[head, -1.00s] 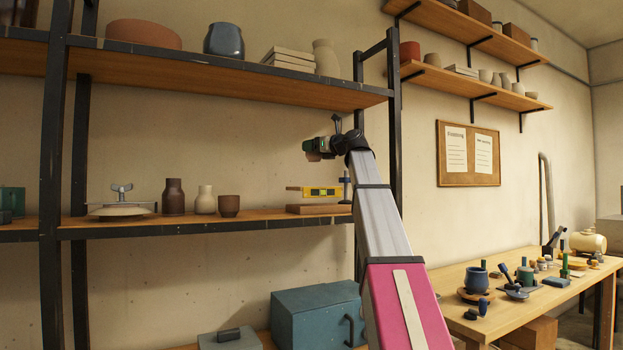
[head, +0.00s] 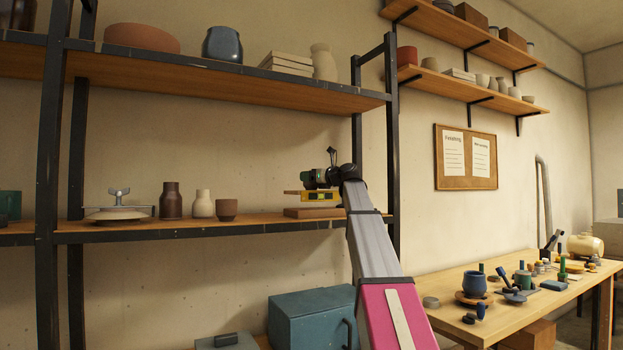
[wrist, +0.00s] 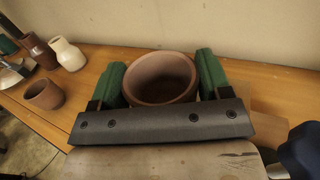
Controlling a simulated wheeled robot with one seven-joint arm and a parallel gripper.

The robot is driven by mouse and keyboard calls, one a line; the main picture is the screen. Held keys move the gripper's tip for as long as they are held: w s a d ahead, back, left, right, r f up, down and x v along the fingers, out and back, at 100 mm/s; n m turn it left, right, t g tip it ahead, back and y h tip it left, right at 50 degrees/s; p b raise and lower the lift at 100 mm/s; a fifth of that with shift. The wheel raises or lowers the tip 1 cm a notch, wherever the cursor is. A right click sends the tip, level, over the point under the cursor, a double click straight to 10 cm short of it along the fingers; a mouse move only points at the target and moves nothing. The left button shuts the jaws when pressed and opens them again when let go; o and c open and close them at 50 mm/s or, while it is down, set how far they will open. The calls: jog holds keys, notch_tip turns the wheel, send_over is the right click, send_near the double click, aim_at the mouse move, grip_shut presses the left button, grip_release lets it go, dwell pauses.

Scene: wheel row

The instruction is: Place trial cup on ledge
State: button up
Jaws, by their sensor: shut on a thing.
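My gripper (wrist: 161,84) has its green fingers shut on a brown cup (wrist: 160,78), one finger on either side. The cup is upright and open at the top in the wrist view. In the head view my gripper (head: 316,178) is at the right end of the middle shelf (head: 170,230), just above the yellow level. The held cup is mostly hidden there behind the gripper. Whether its base touches anything cannot be told. A similar small brown cup (head: 227,209) stands on the same shelf to the left; it also shows in the wrist view (wrist: 44,95).
A brown bottle (head: 171,200) and a cream bottle (head: 202,204) stand left of the small cup. A yellow level (head: 319,197) and a flat brown block (head: 313,212) are below my gripper. A dark post (head: 393,150) stands close right. The shelf between cup and block is clear.

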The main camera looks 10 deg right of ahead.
jog(key=o, duration=1)
jog(key=v, duration=1.2)
